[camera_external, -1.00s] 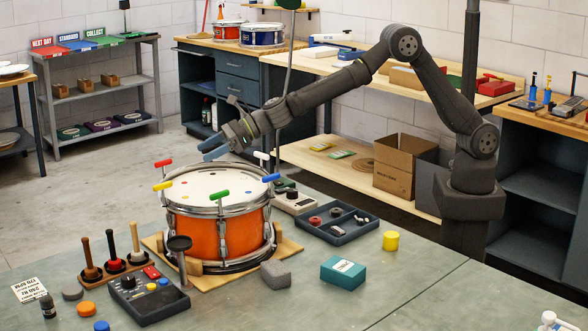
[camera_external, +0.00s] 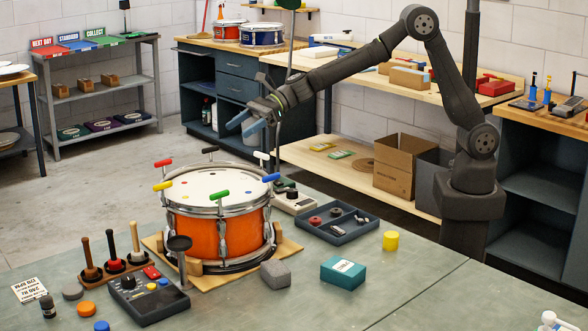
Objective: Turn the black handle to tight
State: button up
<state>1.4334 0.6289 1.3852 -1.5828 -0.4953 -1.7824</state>
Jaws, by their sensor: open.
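The orange drum (camera_external: 218,238) stands on a wooden board on the bench, with coloured T-handles around its rim. The black handle (camera_external: 210,150) is at the rim's far side, between the red handle (camera_external: 162,163) and the white handle (camera_external: 262,156). Its crossbar lies roughly level across the picture. How tight it is cannot be told. My gripper (camera_external: 247,123), with blue fingertips, is open and empty. It is above and to the right of the black handle in the picture, apart from it.
The rim also has a blue handle (camera_external: 271,178), a green handle (camera_external: 219,193) and a yellow handle (camera_external: 163,186). A dark tray (camera_external: 337,237) of small parts and a white device (camera_external: 293,201) are right of the drum. A control box (camera_external: 148,297) and mallets stand front left.

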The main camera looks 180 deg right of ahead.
jog(key=v, duration=0.6)
jog(key=c, duration=0.3)
jog(key=shift+a+f, duration=0.1)
jog(key=shift+f, duration=0.15)
jog(key=c, duration=0.3)
jog(key=f+t, duration=0.1)
jog(key=f, duration=0.2)
jog(key=a+f+t+h, duration=0.1)
jog(key=shift+w+f+n+t, duration=0.3)
jog(key=shift+w+f, duration=0.1)
jog(key=shift+c, duration=1)
jog(key=h, duration=0.2)
send_near(210, 149)
jog(key=x, duration=0.9)
jog(key=shift+d, duration=0.45)
